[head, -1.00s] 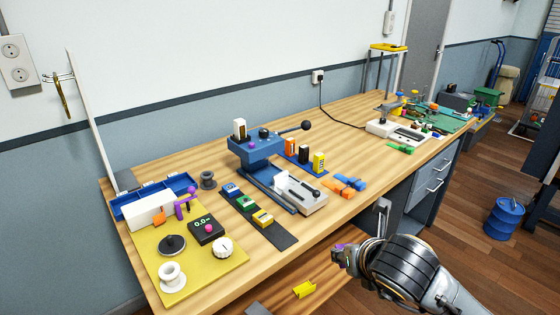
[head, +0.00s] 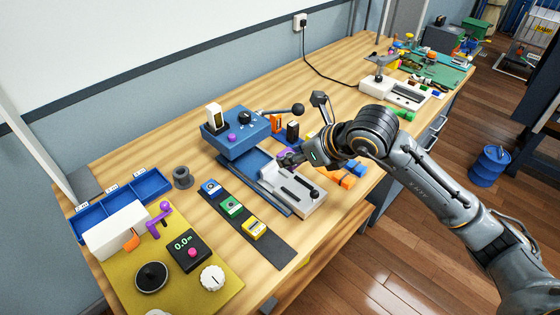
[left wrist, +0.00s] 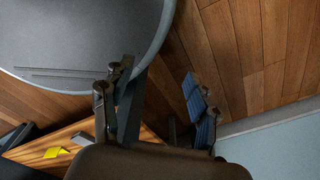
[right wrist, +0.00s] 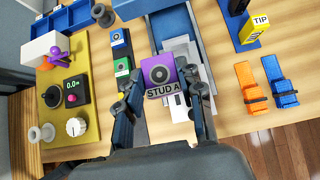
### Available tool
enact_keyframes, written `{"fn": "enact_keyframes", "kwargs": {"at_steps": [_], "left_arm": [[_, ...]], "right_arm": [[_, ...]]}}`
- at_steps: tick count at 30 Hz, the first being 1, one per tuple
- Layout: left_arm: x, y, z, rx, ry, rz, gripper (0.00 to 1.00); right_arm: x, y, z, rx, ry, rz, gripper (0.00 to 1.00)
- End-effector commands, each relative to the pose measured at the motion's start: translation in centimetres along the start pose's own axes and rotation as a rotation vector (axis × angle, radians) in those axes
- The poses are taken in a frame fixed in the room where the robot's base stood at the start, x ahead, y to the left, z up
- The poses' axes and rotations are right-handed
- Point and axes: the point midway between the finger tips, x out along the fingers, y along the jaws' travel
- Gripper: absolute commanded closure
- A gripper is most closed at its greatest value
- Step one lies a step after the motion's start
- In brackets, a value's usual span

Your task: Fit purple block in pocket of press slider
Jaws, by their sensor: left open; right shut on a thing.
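The purple block (right wrist: 160,70), with a round dark boss on top and a label reading STUD A, is between the fingers of my right gripper (right wrist: 165,88). In the head view my right gripper (head: 291,160) is over the back end of the pale grey press slider (head: 300,194). Part of the slider (right wrist: 180,48) shows behind the block in the right wrist view. The slider's pocket is hidden, and I cannot tell the gap between block and slider. My left gripper (left wrist: 158,98) is open and empty, away from the bench top, and is not in the head view.
The blue press (head: 236,136) with its lever stands behind the slider. A dark strip (head: 270,247) with blue, green and yellow blocks lies to the left. Orange and blue clamps (right wrist: 250,85) lie to the right. A yellow mat (head: 205,290) holds a gauge and spools.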

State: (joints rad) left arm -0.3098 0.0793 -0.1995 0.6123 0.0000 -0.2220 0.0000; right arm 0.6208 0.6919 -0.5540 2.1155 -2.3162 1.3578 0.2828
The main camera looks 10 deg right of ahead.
Motion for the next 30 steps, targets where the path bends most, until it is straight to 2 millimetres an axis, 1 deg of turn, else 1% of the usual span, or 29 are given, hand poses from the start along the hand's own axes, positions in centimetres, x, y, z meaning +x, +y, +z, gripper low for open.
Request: {"fn": "enact_keyframes", "kwargs": {"at_steps": [1, 3, 6, 10, 18, 21, 24, 30], "left_arm": [[-0.9, 0.0, -0.1, 0.0, 0.001, 0.0, 0.4], [-1.4, 0.0, -0.3, 0.0, 0.003, 0.0, 0.4], [-1.8, -0.1, -0.8, 0.001, 0.011, -0.001, 0.4], [-2.3, -0.2, -1.8, 0.001, 0.025, -0.003, 0.4], [-2.8, -0.3, -2.0, 0.001, 0.028, -0.003, 0.4], [-3.8, -0.3, -1.9, 0.001, 0.025, -0.003, 0.4], [-4.1, -0.3, -1.8, 0.001, 0.023, -0.002, 0.4], [-4.0, -0.2, -1.5, 0.001, 0.019, -0.002, 0.4]], "right_arm": [[1.0, -0.5, 0.8, 0.004, -0.001, 0.001, 1.0], [2.6, -1.1, 1.4, 0.004, 0.0, 0.001, 1.0], [5.2, -1.6, 0.7, 0.004, 0.003, 0.001, 1.0], [7.7, -2.3, 0.3, 0.002, 0.001, 0.0, 1.0], [10.1, -3.0, -0.1, 0.001, 0.0, -0.002, 1.0], [11.0, -2.8, -1.2, 0.003, 0.003, 0.0, 1.0], [11.8, -2.9, -1.9, 0.001, 0.0, -0.001, 1.0], [12.1, -2.9, -2.1, -0.001, -0.004, -0.002, 1.0]]}}
